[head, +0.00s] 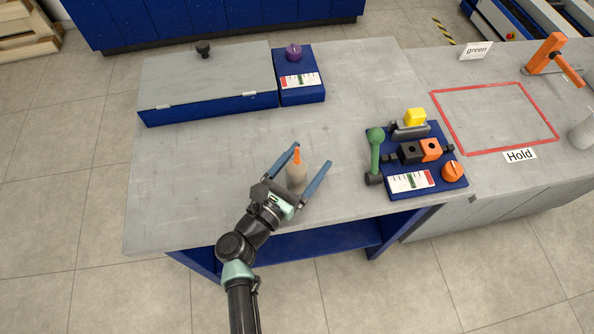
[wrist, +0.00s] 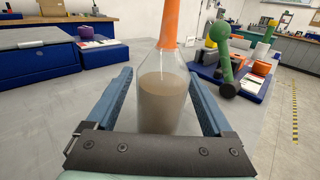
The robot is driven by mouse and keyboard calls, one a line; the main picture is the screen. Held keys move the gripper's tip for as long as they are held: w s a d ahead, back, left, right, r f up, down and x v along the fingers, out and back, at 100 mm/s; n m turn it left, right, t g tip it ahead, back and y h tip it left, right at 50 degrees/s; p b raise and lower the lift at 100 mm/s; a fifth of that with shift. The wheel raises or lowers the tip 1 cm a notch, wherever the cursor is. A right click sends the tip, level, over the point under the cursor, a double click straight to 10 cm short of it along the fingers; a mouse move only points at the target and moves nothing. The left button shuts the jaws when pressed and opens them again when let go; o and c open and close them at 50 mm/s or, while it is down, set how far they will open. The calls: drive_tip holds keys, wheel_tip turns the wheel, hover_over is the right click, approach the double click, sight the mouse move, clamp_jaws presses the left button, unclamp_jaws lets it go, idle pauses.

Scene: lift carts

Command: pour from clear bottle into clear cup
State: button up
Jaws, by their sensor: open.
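The clear bottle (head: 296,174) stands upright on the grey table, with brownish contents and an orange spout. It also shows close up in the wrist view (wrist: 165,95), where the top of its spout is cut off. My gripper (head: 313,155) is open, with its two blue fingers on either side of the bottle and gaps visible between fingers and bottle. I cannot make out a clear cup for certain. A pale cylindrical thing (head: 583,132) is cut off at the right edge of the head view.
A blue fixture board (head: 432,192) with a green-knobbed lever (head: 375,148) stands right of my gripper. A grey-lidded blue box (head: 205,80) and a purple-knobbed box (head: 301,92) are at the back. A red square (head: 470,152) marked "Hold" lies empty at the right.

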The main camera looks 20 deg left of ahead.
clamp_jaws()
idle(0.3)
drive_tip(key=shift+r, duration=0.1)
wheel_tip(320, 180, up, 10)
drive_tip(key=p, duration=0.2)
idle(0.3)
drive_tip(key=c, duration=0.7)
unclamp_jaws()
clamp_jaws()
